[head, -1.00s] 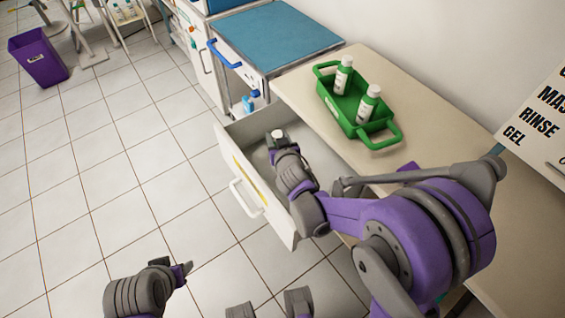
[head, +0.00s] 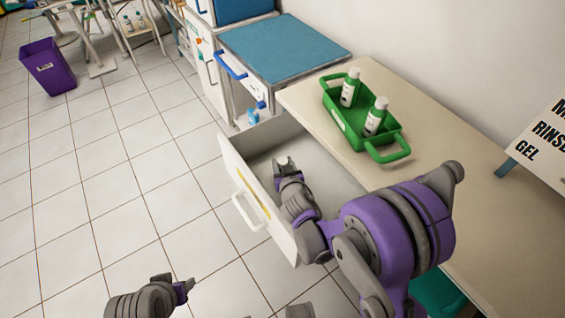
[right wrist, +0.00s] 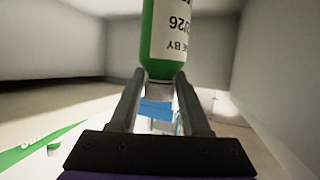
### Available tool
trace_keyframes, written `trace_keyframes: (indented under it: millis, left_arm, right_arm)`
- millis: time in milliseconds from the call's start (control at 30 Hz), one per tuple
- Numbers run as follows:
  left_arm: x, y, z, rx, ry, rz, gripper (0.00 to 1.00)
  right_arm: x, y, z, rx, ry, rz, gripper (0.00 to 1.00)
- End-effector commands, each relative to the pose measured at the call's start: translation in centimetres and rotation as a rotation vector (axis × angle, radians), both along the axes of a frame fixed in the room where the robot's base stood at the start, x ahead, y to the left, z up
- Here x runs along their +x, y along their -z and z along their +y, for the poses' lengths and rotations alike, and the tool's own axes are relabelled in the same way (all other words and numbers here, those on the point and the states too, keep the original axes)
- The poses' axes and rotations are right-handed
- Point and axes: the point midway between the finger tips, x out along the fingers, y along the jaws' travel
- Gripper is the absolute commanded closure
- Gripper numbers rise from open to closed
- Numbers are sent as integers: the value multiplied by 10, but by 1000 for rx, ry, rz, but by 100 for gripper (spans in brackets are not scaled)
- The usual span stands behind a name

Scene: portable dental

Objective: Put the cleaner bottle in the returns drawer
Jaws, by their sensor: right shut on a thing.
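My right gripper (head: 284,170) is shut on the cleaner bottle. In the head view only the pale top of the bottle (head: 281,161) shows at the gripper's tip. In the right wrist view the bottle (right wrist: 165,40) is green with a white label, its printing upside down, and the fingers (right wrist: 160,95) pinch its end. The white returns drawer (head: 238,165) is pulled open, with a white handle and a yellow strip on its front. The gripper and bottle are over or inside the drawer's opening; their height is unclear. My left gripper (head: 180,287) is empty above the floor, low left.
A green carrier (head: 387,146) with two green-white bottles stands on the beige counter (head: 450,160) above the drawer. A blue-topped cabinet (head: 285,45) is behind, with a blue bottle (head: 253,116) on its lower shelf. A purple bin (head: 48,70) stands far left. The tiled floor is clear.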

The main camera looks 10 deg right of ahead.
Motion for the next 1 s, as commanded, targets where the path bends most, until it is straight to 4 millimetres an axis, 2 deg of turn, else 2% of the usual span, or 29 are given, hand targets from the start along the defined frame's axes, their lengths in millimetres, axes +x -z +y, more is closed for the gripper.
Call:
trace_keyframes:
  millis: [267,300,467,767,900,1000]
  left_arm:
    - [0,5,0,0,0,2,48]
    - [0,5,0,0,0,2,48]
    - [0,5,0,0,0,2,48]
    - [0,4,0,0,0,1,48]
    - [0,-7,0,0,0,-2,48]
    - [0,-9,0,0,0,-3,48]
  right_arm:
    - [0,7,0,-1,0,0,100]
    - [0,7,0,0,0,0,51]
    - [0,6,0,0,0,0,23]
    - [0,5,0,0,0,0,23]
    - [0,-9,0,1,0,-1,23]
    - [-16,-14,1,-1,-1,-1,23]
